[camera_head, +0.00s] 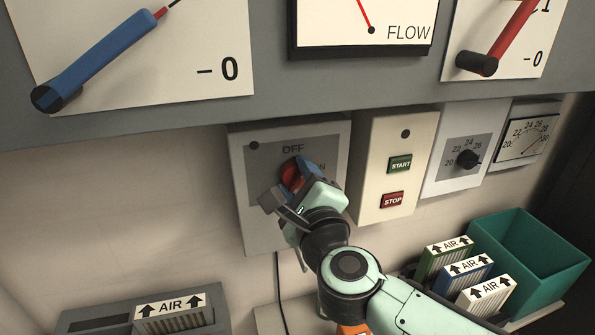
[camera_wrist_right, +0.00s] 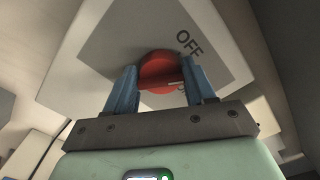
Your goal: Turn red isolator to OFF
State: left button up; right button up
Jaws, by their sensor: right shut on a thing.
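The red isolator (camera_head: 291,173) is a round red knob on a grey box (camera_head: 262,226) on the wall, with OFF printed above it and another label, partly hidden, to its right. In the right wrist view the red knob (camera_wrist_right: 160,72) sits between the two blue fingers, with the word OFF at its upper right. My right gripper (camera_head: 289,184) is shut on the knob, one finger on each side. It also shows in the right wrist view (camera_wrist_right: 162,85). The knob's exact pointing direction is hard to tell behind the fingers. My left gripper is out of view.
Right of the box is a panel (camera_head: 378,208) with START (camera_head: 400,164) and STOP (camera_head: 392,199) buttons, then a dial with a black knob (camera_head: 467,159). A green bin (camera_head: 540,255) and several AIR filters (camera_head: 485,295) stand lower right. A blue lever (camera_head: 105,60) is above left.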

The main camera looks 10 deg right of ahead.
jog(key=n+p, duration=0.1)
jog(key=n, duration=0.3)
jog(key=shift+p, duration=0.4)
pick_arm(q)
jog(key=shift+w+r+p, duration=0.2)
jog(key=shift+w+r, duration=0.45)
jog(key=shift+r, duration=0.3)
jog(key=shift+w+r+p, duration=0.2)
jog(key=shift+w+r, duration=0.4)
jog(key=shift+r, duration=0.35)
pick_arm(e)
jog(key=shift+f+n, duration=0.15)
jog(key=shift+n, duration=1.05)
jog(key=o, duration=1)
jog(key=shift+s, duration=0.15)
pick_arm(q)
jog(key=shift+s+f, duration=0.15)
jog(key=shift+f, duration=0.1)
pick_arm(e)
jog(key=s, duration=1.3)
jog(key=shift+d, duration=0.15)
